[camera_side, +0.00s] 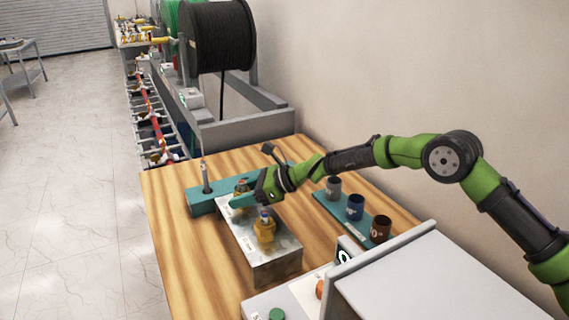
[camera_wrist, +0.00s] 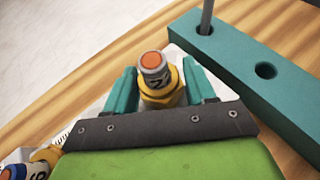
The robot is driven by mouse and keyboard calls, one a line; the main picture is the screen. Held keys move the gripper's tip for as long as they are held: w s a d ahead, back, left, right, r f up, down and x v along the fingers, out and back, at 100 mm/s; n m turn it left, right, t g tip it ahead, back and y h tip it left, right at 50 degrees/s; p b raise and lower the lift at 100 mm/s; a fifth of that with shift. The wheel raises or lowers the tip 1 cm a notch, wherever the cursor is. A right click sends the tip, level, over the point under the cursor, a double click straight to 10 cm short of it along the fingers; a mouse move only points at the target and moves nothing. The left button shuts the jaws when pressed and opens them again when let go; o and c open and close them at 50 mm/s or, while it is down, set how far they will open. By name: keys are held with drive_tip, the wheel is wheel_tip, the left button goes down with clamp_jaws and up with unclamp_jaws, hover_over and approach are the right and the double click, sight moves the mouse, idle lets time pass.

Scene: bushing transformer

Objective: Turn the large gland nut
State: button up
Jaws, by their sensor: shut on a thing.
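Two yellow gland nuts stand on a grey box (camera_side: 275,262) on the wooden table. My gripper (camera_side: 243,198) is at the far one (camera_side: 241,184), partly hidden behind the fingers in the side view. In the wrist view, the teal fingers of my gripper (camera_wrist: 159,84) are on both sides of this far gland nut (camera_wrist: 166,97), shut on it. A grey cable core with an orange end stands up out of it. The near gland nut (camera_side: 265,231), with a blue-marked core, stands free; it also shows at the lower left of the wrist view (camera_wrist: 45,157). I cannot tell which nut is larger.
A teal block (camera_side: 203,199) with a thin upright rod (camera_side: 204,172) stands close beyond the box. A teal rack (camera_side: 340,209) with three cups is to the right. A grey cabinet (camera_side: 430,280) stands at the near right. The table's left side is clear.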

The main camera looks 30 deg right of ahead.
drive_tip(key=shift+n+g+y, duration=0.3)
drive_tip(key=shift+n+g, duration=0.2)
drive_tip(key=shift+n, duration=0.1)
drive_tip(key=o, duration=1.4)
drive_tip(key=shift+d, duration=0.1)
drive_tip(key=shift+v, duration=2.9)
drive_tip(key=shift+m+t, duration=0.3)
drive_tip(key=shift+m, duration=0.1)
drive_tip(key=x, duration=0.6)
drive_tip(key=shift+s, duration=0.15)
